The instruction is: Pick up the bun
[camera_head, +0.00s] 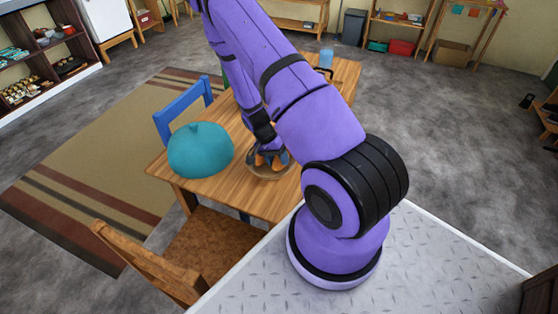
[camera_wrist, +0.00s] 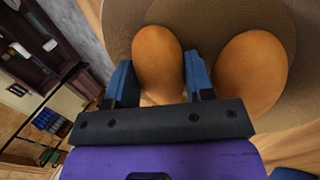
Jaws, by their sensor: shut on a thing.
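Two orange-brown rounded buns lie at a round brown bowl in the wrist view. The left bun (camera_wrist: 158,62) is between the two blue fingers of my gripper (camera_wrist: 158,78), which are shut on it. The other bun (camera_wrist: 250,72) lies just right of the right finger. The bowl (camera_wrist: 122,30) is behind and below them. In the head view my gripper (camera_head: 268,158) reaches down into the bowl (camera_head: 268,175) on the wooden table, with orange bits of bun showing by the fingers. My arm hides part of the table there.
A large teal lidded or pumpkin-like object (camera_head: 200,150) stands on the table (camera_head: 245,195) left of the bowl. A blue cup (camera_head: 326,58) stands at the table's far end. A blue chair (camera_head: 183,108) and a wooden chair (camera_head: 165,260) flank the table.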

